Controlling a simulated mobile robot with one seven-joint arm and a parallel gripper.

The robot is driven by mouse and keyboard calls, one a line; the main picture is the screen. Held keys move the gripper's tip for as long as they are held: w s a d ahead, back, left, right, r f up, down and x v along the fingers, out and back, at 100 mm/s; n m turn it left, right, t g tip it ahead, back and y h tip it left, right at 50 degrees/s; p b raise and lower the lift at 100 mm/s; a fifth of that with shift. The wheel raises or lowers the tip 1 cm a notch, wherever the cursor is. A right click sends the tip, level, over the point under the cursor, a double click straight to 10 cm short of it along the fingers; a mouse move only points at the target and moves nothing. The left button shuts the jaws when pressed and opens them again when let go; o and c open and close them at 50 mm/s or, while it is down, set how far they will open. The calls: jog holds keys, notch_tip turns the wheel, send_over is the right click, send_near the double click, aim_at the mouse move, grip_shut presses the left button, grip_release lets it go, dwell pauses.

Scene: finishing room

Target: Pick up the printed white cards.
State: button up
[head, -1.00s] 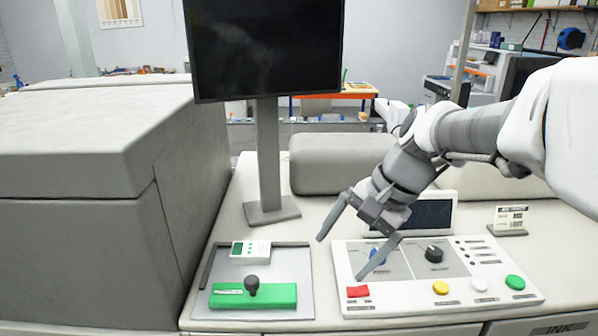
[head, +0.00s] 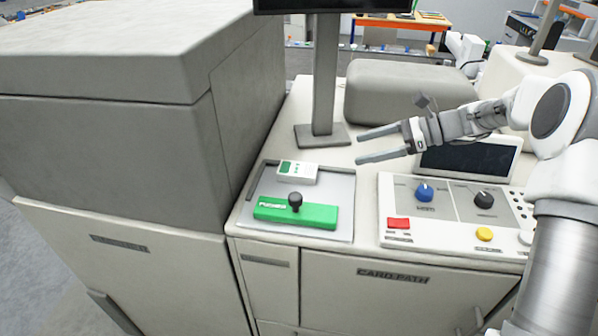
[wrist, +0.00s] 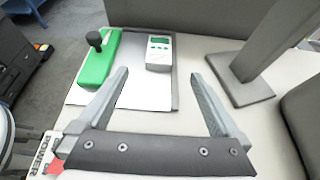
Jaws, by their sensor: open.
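A small white block with green print (head: 297,172), which looks like the stack of printed white cards, lies at the back of a flat grey tray (head: 335,204). In the wrist view the white block (wrist: 159,52) is ahead of and roughly between my fingertips, apart from them. A green bar with a black knob (head: 296,213) lies in front of it on the tray. My gripper (head: 358,148) is open and empty, above and to the right of the tray, its fingers pointing left. It also shows in the wrist view (wrist: 160,75). Single cards cannot be made out.
A control panel (head: 450,233) with knobs and coloured buttons is right of the tray. A monitor post (head: 323,80) on a square base stands behind it. A big grey machine housing (head: 140,130) rises at the left. A tilted screen (head: 468,160) stands behind the panel.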

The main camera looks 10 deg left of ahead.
jog(key=p, duration=0.1)
send_near(296, 168)
jog(key=shift+r+x, duration=0.25)
jog(key=shift+x, duration=0.95)
jog(key=shift+f+p+x, duration=0.15)
jog(key=shift+p+x, duration=0.2)
jog(key=shift+x, duration=1.15)
jog(key=shift+f+p+x, duration=0.15)
jog(key=shift+p+x, duration=0.15)
jog(key=shift+x, duration=1.15)
jog(key=shift+d, duration=0.2)
jog(key=c, duration=1.3)
jog(key=shift+c, duration=1.2)
jog(key=shift+r, duration=0.15)
